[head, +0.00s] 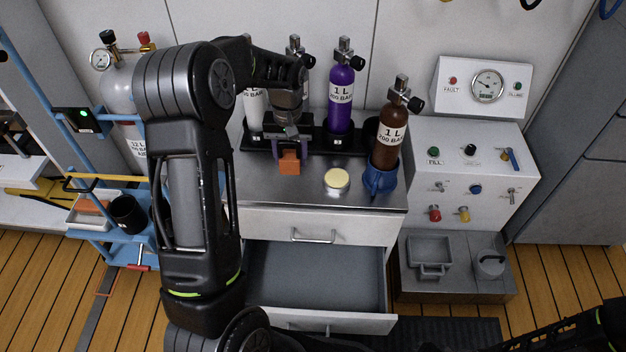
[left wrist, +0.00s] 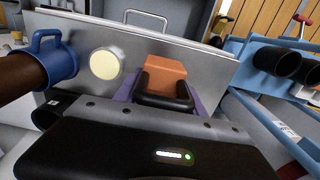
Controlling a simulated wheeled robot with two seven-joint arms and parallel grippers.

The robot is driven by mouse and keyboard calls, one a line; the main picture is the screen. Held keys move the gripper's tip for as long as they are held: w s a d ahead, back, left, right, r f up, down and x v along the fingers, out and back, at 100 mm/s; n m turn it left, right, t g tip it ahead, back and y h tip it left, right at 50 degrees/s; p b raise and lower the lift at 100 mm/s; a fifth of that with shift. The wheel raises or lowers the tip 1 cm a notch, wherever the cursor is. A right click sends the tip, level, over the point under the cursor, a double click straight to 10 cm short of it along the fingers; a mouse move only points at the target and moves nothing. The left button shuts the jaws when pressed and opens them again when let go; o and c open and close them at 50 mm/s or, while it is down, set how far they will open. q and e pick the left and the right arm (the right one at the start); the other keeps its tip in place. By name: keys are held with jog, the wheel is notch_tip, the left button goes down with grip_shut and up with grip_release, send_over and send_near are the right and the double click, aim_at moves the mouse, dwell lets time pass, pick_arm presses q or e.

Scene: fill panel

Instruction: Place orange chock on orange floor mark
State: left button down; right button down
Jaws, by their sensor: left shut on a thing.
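The orange chock (head: 289,163) is just above or on the steel counter top; I cannot tell if it touches. My left gripper (head: 290,152) is shut on it, reaching in over the counter from behind my arm. In the left wrist view the orange chock (left wrist: 165,67) sits between the black fingers of the left gripper (left wrist: 165,90). Thin orange-red lines (head: 107,284), likely the orange floor mark, show on the wooden floor beside the blue cart, partly hidden. My right gripper is not in view.
A purple cylinder (head: 341,100) stands in the black rack. A brown cylinder (head: 388,135) leans in a blue holder (head: 379,181), near a pale yellow disc (head: 336,180). An open drawer (head: 315,280) juts out below. The blue cart (head: 125,255) holds a white tray and black cups.

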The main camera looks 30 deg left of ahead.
pick_arm(q)
jog(key=b, duration=0.1)
send_over(293, 190)
jog(key=shift+f, duration=2.5)
jog(key=shift+f+b, duration=0.85)
jog(key=shift+f, duration=1.65)
jog(key=shift+f, duration=0.2)
jog(key=c, duration=0.7)
grip_release()
jog(key=shift+r, duration=0.15)
